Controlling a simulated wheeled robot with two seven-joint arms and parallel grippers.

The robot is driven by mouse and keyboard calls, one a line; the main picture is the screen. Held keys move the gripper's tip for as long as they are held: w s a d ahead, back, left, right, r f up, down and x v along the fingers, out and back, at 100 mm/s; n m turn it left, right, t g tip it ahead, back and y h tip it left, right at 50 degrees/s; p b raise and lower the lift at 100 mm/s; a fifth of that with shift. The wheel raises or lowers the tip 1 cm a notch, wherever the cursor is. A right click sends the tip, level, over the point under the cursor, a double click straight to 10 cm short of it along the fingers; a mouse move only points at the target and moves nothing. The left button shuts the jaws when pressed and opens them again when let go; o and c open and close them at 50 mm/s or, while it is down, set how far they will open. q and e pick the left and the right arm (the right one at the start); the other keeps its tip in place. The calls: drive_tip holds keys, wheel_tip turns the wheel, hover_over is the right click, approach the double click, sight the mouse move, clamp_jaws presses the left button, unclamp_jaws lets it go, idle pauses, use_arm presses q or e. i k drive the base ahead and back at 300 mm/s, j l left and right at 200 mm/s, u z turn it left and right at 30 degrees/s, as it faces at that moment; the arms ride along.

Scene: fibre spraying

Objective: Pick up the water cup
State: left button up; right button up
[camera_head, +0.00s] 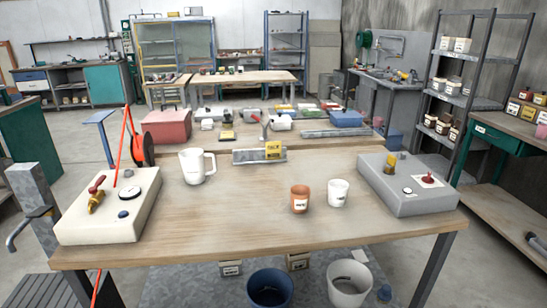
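A white mug or jug with a handle on its right side (196,166) stands upright on the left half of the wooden table (240,225). A small brown cup with a label (300,199) and a small white cup with a label (338,193) stand upright side by side, right of the table's middle. The labels are too small to read, so I cannot tell which vessel is the water cup. Neither of my grippers shows in the head view.
A cream box with knobs (110,208) sits at the table's left end, a grey box with knobs (405,188) at its right end. A metal holder with a yellow tag (260,155) stands at the back edge. Buckets (270,288) stand below. The front middle is clear.

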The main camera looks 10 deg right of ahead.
sight(300, 199)
drive_tip(key=l, duration=0.65)
drive_tip(key=i+l, duration=0.1)
drive_tip(key=l, duration=0.6)
